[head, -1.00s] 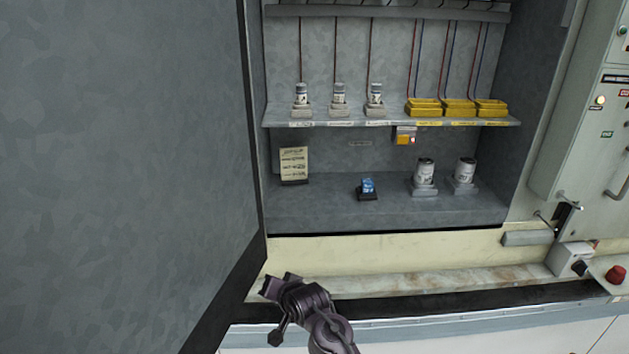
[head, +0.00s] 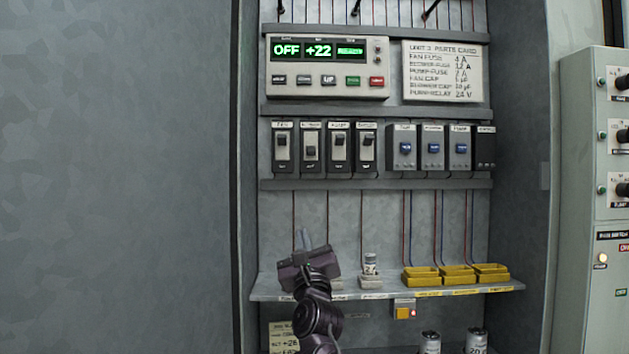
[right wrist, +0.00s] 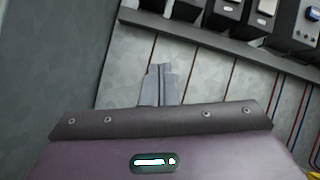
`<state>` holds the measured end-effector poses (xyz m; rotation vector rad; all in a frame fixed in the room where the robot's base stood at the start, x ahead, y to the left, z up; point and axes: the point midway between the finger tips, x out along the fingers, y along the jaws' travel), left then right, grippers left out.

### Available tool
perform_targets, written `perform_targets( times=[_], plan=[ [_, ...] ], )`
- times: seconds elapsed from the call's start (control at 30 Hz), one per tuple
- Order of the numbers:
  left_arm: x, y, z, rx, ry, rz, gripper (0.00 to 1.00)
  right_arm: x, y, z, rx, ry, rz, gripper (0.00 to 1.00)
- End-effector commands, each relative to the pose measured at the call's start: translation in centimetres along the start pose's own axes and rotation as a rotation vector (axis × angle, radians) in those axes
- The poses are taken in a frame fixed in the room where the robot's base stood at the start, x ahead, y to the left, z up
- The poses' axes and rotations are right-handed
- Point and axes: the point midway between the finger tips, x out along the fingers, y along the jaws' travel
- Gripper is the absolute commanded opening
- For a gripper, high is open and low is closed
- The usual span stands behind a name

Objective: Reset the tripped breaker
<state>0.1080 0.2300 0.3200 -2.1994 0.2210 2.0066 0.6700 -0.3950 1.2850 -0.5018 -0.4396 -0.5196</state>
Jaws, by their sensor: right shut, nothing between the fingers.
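In the head view a row of breakers hangs on the rail in the open cabinet. The second breaker (head: 311,148) has its lever lower than the levers of the first breaker (head: 283,147), third breaker (head: 339,147) and fourth breaker (head: 367,147). My right gripper (head: 304,240) is shut and empty, fingers pointing up, below the second breaker and apart from it. In the right wrist view its closed fingers (right wrist: 160,85) show before the back wall, with the breaker rail (right wrist: 225,45) above. My left gripper is out of view.
A large grey panel (head: 120,180) fills the left. A shelf (head: 390,291) with yellow trays (head: 458,275) and a fuse-like cylinder (head: 370,266) lies beside my gripper. Blue-switched units (head: 433,148) sit right of the breakers. A control display (head: 327,66) reads OFF +22.

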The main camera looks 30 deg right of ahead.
Motion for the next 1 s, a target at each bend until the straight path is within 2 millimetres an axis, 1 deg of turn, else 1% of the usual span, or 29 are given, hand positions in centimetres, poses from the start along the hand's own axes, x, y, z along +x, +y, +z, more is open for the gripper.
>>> perform_targets(
  times=[0.03, 0.1, 0.23, 0.37, 0.67, 0.77, 0.87, 1.0],
  plan=[
    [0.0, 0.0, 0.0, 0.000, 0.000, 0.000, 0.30, 0.9, -0.8, 1.2, 0.090, -0.027, -0.036, 0.00],
    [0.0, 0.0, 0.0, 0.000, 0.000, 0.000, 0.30, 1.6, -1.8, 2.5, 0.194, -0.060, -0.077, 0.00],
    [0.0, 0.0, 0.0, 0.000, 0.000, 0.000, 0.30, 2.4, -2.7, 3.7, 0.306, -0.096, -0.116, 0.00],
    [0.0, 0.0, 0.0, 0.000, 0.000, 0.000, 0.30, 2.5, -3.0, 4.0, 0.338, -0.106, -0.127, 0.00],
    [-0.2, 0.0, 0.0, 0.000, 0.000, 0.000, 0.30, 2.7, -3.0, 4.1, 0.334, -0.105, -0.126, 0.00],
    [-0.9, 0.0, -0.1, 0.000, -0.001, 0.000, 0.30, 3.4, -3.2, 4.3, 0.333, -0.105, -0.125, 0.00],
    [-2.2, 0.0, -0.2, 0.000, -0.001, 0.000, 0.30, 4.7, -3.5, 4.6, 0.331, -0.104, -0.126, 0.00],
    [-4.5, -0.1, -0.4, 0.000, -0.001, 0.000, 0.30, 7.3, -3.9, 5.0, 0.331, -0.103, -0.125, 0.00]
  ],
)
